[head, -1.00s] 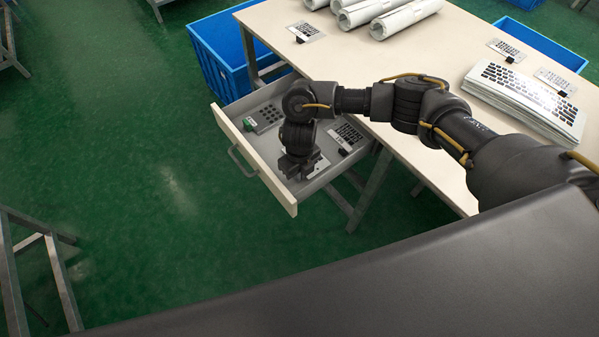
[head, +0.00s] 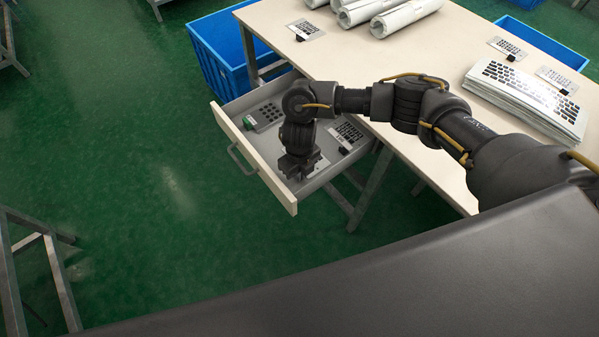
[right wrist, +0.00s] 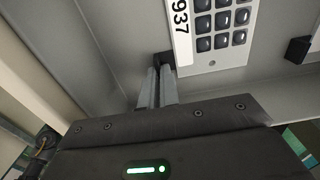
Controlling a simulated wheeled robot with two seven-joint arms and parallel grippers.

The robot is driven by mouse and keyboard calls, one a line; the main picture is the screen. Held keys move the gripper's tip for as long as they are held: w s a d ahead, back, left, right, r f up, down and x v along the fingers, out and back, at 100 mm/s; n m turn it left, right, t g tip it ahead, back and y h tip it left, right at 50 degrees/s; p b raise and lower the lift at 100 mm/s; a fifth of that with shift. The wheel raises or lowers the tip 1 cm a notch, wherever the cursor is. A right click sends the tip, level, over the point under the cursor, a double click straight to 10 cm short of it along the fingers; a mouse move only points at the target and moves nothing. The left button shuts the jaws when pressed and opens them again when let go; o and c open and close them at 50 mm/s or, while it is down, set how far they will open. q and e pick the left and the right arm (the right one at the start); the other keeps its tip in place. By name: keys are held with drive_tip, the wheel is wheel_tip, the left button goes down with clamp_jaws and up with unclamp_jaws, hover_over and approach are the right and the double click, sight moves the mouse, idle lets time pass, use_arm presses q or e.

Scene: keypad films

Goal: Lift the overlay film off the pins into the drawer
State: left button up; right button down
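The overlay film is a pale sheet with dark keys and a "937" label; it shows in the right wrist view (right wrist: 221,56) and partly behind my gripper in the head view (head: 317,168). My right gripper (head: 300,170) is low inside the open drawer (head: 282,183), near its front right corner. In the right wrist view its fingers (right wrist: 157,87) are close together on the black tab (right wrist: 163,60) at the film's edge. The film is low over or on the drawer floor; I cannot tell if it touches. The pins cannot be made out. My left gripper is out of view.
The drawer also holds a grey keypad with a green block (head: 267,116) and another keyed film (head: 347,133) with a black tab. The table (head: 400,60) above carries white rolls (head: 388,14), a film stack (head: 525,100) and several single films. A blue crate (head: 222,60) stands behind the drawer.

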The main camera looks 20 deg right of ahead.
drive_tip(key=c, duration=1.6)
unclamp_jaws()
drive_tip(key=shift+o, duration=0.2)
wheel_tip(320, 180, up, 11)
drive_tip(key=p, duration=0.1)
drive_tip(key=shift+f, duration=0.1)
